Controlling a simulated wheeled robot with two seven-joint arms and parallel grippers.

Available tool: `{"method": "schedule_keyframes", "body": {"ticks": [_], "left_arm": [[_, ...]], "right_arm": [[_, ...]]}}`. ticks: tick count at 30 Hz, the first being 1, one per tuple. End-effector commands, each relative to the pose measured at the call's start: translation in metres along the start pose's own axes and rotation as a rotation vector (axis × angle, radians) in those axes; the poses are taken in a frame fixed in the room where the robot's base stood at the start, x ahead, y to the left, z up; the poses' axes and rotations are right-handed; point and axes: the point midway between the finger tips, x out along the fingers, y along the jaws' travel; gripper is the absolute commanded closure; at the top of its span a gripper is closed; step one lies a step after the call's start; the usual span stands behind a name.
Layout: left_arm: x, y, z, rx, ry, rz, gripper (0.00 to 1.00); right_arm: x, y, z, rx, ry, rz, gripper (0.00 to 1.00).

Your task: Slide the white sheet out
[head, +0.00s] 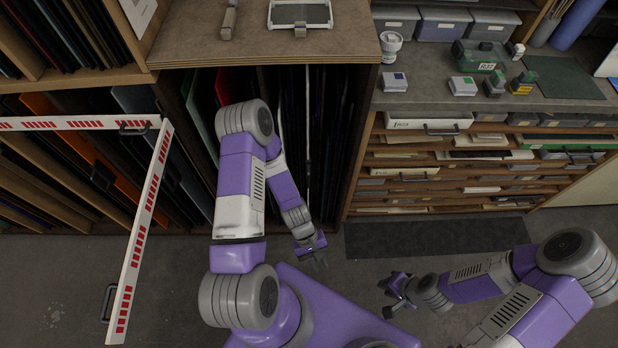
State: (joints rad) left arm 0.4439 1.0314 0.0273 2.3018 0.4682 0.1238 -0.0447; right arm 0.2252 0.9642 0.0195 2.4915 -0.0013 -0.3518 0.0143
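Upright sheets stand in the middle rack under the wooden top. A thin pale edge (281,98) shows among the dark sheets there; I cannot tell for sure that it is the white sheet. A pale greenish sheet (203,118) and a red sheet (229,86) stand to its left. My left arm covers much of the rack front. My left gripper (314,261) is low in front of the rack, its fingers apart with nothing visible between them. My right gripper (387,297) is over the floor to the right, open and empty, away from the rack.
A red-and-white barrier (144,220) reaches across the left racks and out over the floor. A drawer cabinet (440,180) with a cluttered counter stands at the right. A dark mat (435,237) lies before it. The floor around the mat is clear.

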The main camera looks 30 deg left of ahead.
Motion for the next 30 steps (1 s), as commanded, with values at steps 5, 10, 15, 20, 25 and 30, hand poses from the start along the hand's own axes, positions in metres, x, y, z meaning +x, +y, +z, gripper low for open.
{"method": "schedule_keyframes", "body": {"ticks": [5, 10, 15, 20, 25, 30], "left_arm": [[0.015, 0.025, -0.039, -0.498, -0.305, 0.316, 0.77], [-0.024, 0.056, -0.123, -0.832, -0.505, 0.813, 0.77], [-0.081, 0.040, -0.210, -0.976, -0.553, 1.281, 0.77], [-0.114, 0.017, -0.249, -1.004, -0.536, 1.520, 0.77], [-0.124, 0.018, -0.261, -1.004, -0.530, 1.587, 0.77], [-0.124, 0.043, -0.269, -1.003, -0.531, 1.584, 0.77]], "right_arm": [[0.036, 0.014, -0.002, 0.000, -0.001, 0.000, 0.77], [0.061, 0.023, -0.003, 0.000, 0.000, 0.000, 0.77], [0.077, 0.029, -0.004, 0.000, 0.000, 0.000, 0.77], [0.083, 0.031, -0.004, 0.000, 0.001, 0.000, 0.77], [0.086, 0.032, -0.004, -0.001, 0.001, 0.000, 0.77], [0.090, 0.034, -0.004, -0.001, 0.001, 0.000, 0.77]]}}
